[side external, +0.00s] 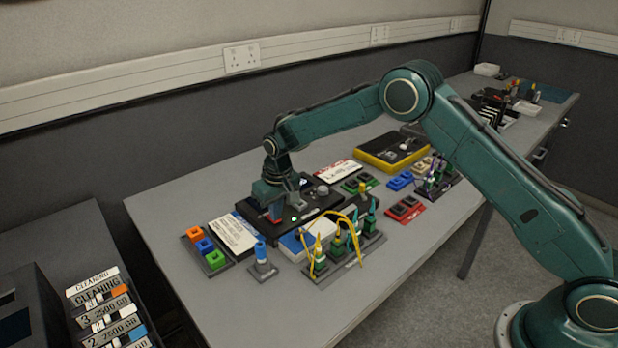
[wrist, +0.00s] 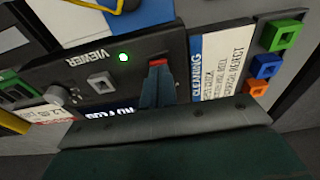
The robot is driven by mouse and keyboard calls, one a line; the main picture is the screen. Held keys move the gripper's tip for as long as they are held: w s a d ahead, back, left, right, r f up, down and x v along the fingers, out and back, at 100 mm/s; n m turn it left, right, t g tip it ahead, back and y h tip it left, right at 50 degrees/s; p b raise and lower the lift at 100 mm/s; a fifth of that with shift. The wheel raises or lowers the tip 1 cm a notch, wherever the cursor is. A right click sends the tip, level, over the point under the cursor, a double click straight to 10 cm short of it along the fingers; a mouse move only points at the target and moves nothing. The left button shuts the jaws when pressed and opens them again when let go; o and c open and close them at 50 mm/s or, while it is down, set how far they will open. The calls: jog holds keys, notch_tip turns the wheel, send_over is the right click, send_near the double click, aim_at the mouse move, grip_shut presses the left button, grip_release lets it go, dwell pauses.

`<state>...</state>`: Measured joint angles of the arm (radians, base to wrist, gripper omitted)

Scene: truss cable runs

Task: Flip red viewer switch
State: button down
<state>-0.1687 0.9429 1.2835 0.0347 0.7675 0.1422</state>
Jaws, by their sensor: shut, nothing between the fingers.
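The black viewer box (wrist: 75,72) lies on the table, its VIEWER label upside down in the wrist view. It also shows in the side view (side external: 325,206), partly behind my gripper. A small green light (wrist: 123,57) on it is lit. In the side view my gripper (side external: 277,208) points down over the box's left part.
A cleaning card (wrist: 222,62) and a rack of orange, blue and green blocks (side external: 205,246) lie beside the box. A grey knob (wrist: 58,94) and square button (wrist: 101,83) sit on the box. Connectors with a yellow cable (side external: 335,225) stand in front.

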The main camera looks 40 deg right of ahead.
jog(key=shift+f, duration=0.15)
jog(key=shift+r, duration=3.55)
jog(key=s+d+r+t, duration=0.1)
jog(key=s+d+r, duration=0.2)
jog(key=s+r, duration=0.65)
jog(key=s+d+r+t, duration=0.1)
jog(key=s+d+r, duration=0.2)
jog(key=s+r, duration=0.65)
jog(key=s+d+t, duration=0.1)
jog(key=s, duration=1)
jog(key=s+d, duration=0.2)
jog(key=s, duration=1)
jog(key=shift+s+d+t, duration=0.2)
jog(key=shift+d+t, duration=0.05)
jog(key=shift+t, duration=0.15)
